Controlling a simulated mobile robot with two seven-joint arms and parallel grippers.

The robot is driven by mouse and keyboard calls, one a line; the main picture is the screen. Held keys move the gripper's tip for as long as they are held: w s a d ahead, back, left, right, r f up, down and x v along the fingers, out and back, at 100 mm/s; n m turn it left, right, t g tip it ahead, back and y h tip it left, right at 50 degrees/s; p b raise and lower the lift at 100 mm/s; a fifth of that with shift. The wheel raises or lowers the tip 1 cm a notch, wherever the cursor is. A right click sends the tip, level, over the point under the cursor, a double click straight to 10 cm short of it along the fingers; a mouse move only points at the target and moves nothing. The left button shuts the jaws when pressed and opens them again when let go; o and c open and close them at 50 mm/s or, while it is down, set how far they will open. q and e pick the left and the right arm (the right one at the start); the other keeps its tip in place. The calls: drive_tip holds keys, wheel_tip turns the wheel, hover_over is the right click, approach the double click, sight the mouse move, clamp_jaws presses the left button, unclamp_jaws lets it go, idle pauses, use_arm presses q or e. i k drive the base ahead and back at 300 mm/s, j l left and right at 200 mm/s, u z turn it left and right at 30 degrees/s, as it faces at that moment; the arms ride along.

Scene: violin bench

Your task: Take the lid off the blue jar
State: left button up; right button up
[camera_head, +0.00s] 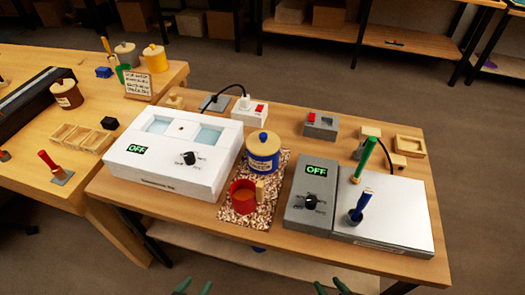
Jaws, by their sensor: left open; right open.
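The blue jar (262,161) stands upright on a speckled mat (279,172) in the middle of the near bench. Its light wooden lid (257,143) with a small knob sits on top of it. My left gripper (194,288) and my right gripper (332,288) show only as green fingertips at the bottom edge. Both are open and empty, in front of the bench and well apart from the jar. The rest of both grippers is out of view.
A red mug (243,199) stands just in front of the jar. A white box reading OFF (172,152) is on the left, and a grey control box (312,196) with a metal plate (393,222) on the right.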

sight(264, 143)
drive_tip(key=z, duration=1.25)
drive_tip(key=k+j+z, duration=0.3)
drive_tip(key=k+j, duration=0.4)
drive_tip(key=i+j, duration=0.1)
drive_tip(key=i, duration=0.4)
